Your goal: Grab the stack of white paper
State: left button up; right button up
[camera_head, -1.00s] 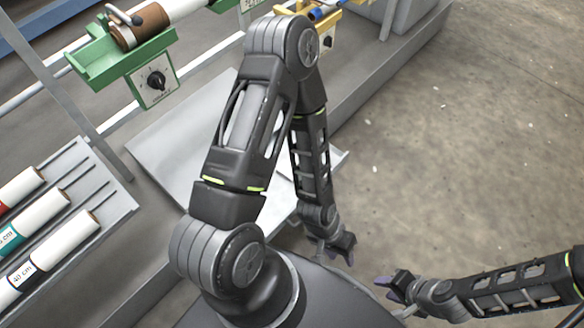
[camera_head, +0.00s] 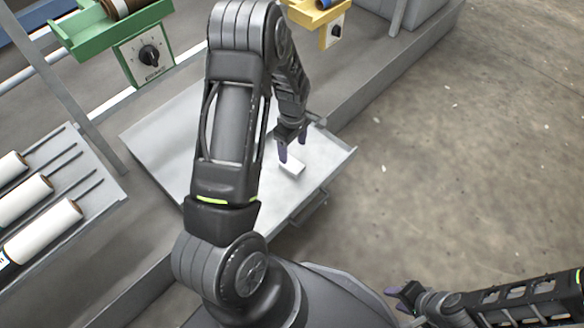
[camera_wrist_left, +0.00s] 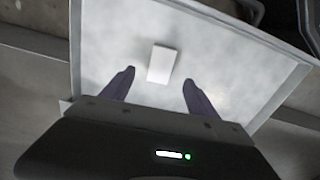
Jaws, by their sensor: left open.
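The stack of white paper (camera_head: 292,168) is a small white block lying on the light grey tray (camera_head: 160,150), near its right side. In the left wrist view the stack (camera_wrist_left: 161,65) lies on the bare tray (camera_wrist_left: 220,50), ahead of the fingertips and between their lines. My left gripper (camera_head: 292,150) is open and empty above the tray, close to the stack. Its two dark purple fingers (camera_wrist_left: 158,84) stand apart in the left wrist view. My right gripper (camera_head: 402,297) is at the lower right, away from the tray, and its jaw opening is too small to tell.
A rack with white rolls (camera_head: 40,228) stands at the left. A green holder with a dial (camera_head: 147,57) and a yellow holder (camera_head: 334,32) are at the back. A handle (camera_head: 307,212) sits at the tray's front edge. The floor at the right is clear.

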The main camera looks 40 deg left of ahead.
aim_at(292, 164)
pick_arm(q)
jog(key=shift+f+b, duration=0.45)
jog(key=shift+f, duration=0.85)
notch_tip(292, 164, down, 5)
jog(key=b, duration=0.2)
jog(key=shift+s+f+b, duration=0.15)
jog(key=shift+b, duration=0.15)
jog(key=c, duration=1.4)
jog(key=shift+c, duration=0.2)
